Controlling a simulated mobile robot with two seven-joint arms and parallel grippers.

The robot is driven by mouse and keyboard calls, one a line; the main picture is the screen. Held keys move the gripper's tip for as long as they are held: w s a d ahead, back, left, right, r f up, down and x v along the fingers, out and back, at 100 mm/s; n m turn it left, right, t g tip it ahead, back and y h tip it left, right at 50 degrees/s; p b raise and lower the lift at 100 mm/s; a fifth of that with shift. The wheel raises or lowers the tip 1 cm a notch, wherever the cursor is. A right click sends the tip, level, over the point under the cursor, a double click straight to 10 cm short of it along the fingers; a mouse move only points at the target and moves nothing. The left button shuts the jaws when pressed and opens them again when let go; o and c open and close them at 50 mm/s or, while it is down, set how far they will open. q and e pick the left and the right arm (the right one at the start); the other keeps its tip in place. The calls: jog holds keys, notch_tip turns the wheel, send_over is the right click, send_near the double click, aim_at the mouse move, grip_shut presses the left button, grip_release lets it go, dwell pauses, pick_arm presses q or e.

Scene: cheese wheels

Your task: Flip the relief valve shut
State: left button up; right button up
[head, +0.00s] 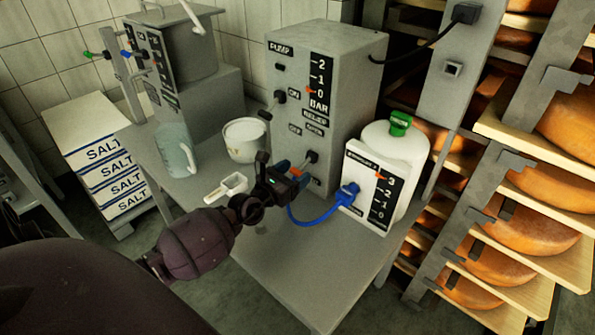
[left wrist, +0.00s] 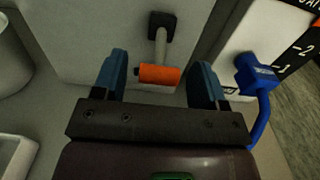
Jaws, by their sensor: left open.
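The grey pump box (head: 285,75) stands on the table and carries a pressure scale and lever switches. The relief valve lever (head: 309,162) sticks out low on its front, under the relief label, with an orange tip. In the left wrist view the lever has an orange end (left wrist: 159,75) on a grey stem from a black mount. My left gripper (head: 290,172) is at the lever, open. In the left wrist view its blue fingers (left wrist: 158,82) stand on either side of the orange end, with gaps visible. My right gripper is not in view.
A white tank (head: 408,150) with a green cap and a blue hose (head: 315,220) stand right of the lever. A white bucket (head: 245,140), clear jug (head: 176,150) and small white scoop (head: 226,188) are left. The table front (head: 310,270) is clear. Cheese racks stand right.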

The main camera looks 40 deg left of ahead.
pick_arm(q)
jog(key=shift+w, duration=0.7)
jog(key=shift+c, duration=0.2)
